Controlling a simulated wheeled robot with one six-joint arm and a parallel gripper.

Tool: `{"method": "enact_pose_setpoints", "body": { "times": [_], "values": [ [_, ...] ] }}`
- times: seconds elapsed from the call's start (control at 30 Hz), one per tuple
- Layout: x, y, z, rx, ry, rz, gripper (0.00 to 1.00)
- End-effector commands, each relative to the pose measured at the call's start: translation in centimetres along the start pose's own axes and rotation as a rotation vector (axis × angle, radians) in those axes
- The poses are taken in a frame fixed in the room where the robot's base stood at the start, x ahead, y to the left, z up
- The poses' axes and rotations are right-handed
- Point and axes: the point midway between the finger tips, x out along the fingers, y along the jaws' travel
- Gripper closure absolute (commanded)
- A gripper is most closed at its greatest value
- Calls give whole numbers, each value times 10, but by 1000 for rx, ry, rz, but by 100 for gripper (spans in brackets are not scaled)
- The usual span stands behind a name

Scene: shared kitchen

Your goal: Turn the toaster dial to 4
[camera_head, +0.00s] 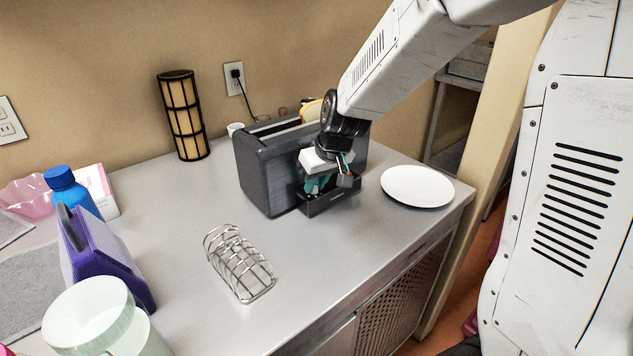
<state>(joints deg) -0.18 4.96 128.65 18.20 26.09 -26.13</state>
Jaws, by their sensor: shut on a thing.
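A white plate (417,186) lies right of the toaster near the counter edge. A wire toast rack (239,264) stands in front. A purple container (103,262), blue-capped bottle (72,188) and pale green jar (92,316) are at left. A lamp (184,116) stands by the wall.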

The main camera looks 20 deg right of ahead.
Motion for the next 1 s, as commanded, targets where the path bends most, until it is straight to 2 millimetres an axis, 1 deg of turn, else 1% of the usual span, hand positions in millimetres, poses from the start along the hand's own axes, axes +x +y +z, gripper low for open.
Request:
{"method": "enact_pose_setpoints", "body": {
  "times": [0.4, 0.6, 0.83, 1.0],
  "values": [
    [0, -4, 0, 279, 21, 119, 100],
    [0, -5, 0, 389, 28, 163, 100],
    [0, -6, -1, 464, 34, 193, 100],
    [0, -5, -1, 483, 35, 201, 100]
  ]
}}
